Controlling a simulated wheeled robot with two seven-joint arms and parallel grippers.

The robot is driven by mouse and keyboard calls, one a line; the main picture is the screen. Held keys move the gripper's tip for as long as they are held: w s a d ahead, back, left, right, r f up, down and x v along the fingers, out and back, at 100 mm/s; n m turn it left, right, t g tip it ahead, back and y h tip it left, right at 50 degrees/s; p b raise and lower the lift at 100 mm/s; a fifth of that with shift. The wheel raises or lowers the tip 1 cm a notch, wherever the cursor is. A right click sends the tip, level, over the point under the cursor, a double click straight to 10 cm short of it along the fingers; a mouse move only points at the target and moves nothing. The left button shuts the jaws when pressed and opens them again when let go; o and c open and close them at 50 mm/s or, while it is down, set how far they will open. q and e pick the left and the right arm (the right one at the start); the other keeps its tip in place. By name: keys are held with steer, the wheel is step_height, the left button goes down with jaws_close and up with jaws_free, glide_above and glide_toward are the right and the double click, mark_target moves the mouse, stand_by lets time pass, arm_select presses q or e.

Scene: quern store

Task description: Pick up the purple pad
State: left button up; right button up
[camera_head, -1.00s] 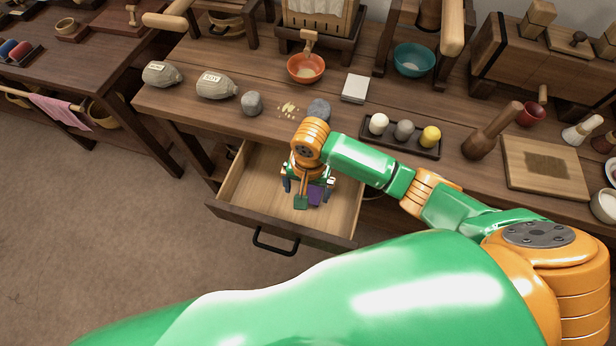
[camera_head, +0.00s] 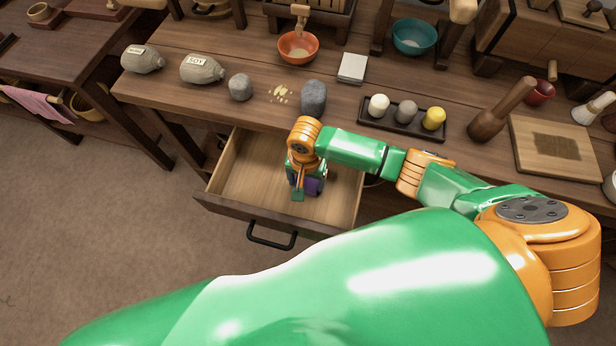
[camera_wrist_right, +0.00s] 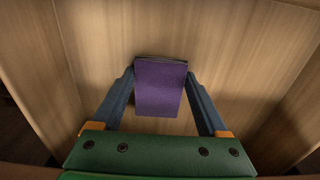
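The purple pad (camera_wrist_right: 160,88) is inside the open drawer, between the two fingers of my right gripper (camera_wrist_right: 161,75). In the wrist view both fingertips meet the pad's side edges, one on each side. In the head view the right gripper (camera_head: 305,186) points down into the drawer, and a small part of the pad (camera_head: 313,186) shows beside it; the rest is hidden by the gripper. I cannot tell whether the pad touches the drawer floor. My left gripper is not in view.
The open drawer (camera_head: 245,186) has walls around the gripper; its floor left of the gripper is bare. On the table above are a grey stone (camera_head: 313,98), an orange bowl (camera_head: 298,47), a white pad (camera_head: 353,68) and a dark tray (camera_head: 374,117) with three balls.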

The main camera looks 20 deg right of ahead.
mark_target(305, 185)
steer(key=c, duration=0.3)
steer(key=shift+r, duration=0.1)
steer(key=shift+w+r, duration=0.1)
steer(key=shift+r, duration=0.25)
steer(key=r+p, duration=0.2)
steer(key=r, duration=0.1)
steer(key=shift+a, duration=0.2)
steer(key=s+a+r+p, duration=0.1)
steer(key=s+a+r, duration=0.2)
steer(key=s+a+r+p, duration=0.1)
steer(key=s+a+r, duration=0.2)
steer(key=a, duration=0.1)
steer(key=s+a+r+p, duration=0.1)
steer(key=s+a+r, duration=0.2)
steer(key=shift+a, duration=0.25)
